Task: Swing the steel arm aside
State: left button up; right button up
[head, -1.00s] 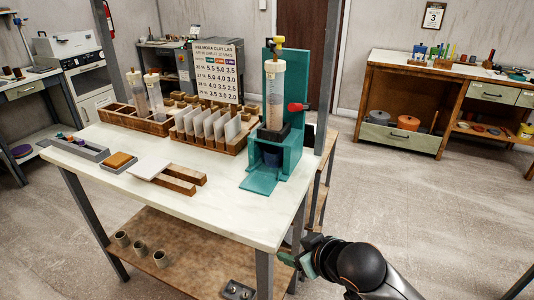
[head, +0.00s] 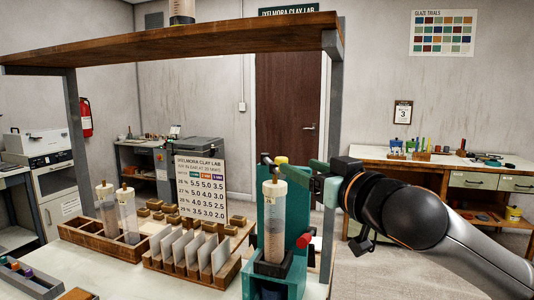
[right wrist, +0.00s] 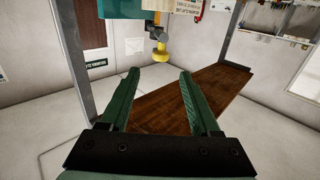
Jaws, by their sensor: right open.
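The teal stand (head: 295,215) is at the table's right end and holds an upright clear tube (head: 273,222) with a cream cap. A yellow knob (head: 281,160) shows at the stand's top. In the right wrist view the yellow knob (right wrist: 160,52) hangs on a short steel piece (right wrist: 158,18), ahead of and between the fingertips. The steel arm is mostly hidden in the head view. My right gripper (head: 298,172) is open and empty beside the stand's top, with its green fingers (right wrist: 159,74) apart. My left gripper is out of view.
A wooden shelf (head: 180,42) on grey posts spans above. A red knob (head: 304,240) sticks out of the stand's right side. A rack of grey tiles (head: 190,258), a wooden tray (head: 88,236) with tubes and a number sign (head: 200,185) stand left of it.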

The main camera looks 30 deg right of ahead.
aim_at(274, 169)
jog(key=w+p, duration=0.1)
jog(key=w, duration=0.2)
jog(key=w+p, duration=0.1)
jog(key=w, duration=0.3)
jog(key=w+p, duration=0.1)
jog(key=w, duration=0.2)
jog(key=shift+w+d+r+p, duration=0.1)
jog(key=shift+w+d+p, duration=0.2)
jog(key=shift+w+d, duration=0.1)
jog(key=shift+w, duration=0.45)
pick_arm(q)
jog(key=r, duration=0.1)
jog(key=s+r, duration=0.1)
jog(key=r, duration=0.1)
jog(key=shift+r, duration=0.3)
pick_arm(e)
grip_shut()
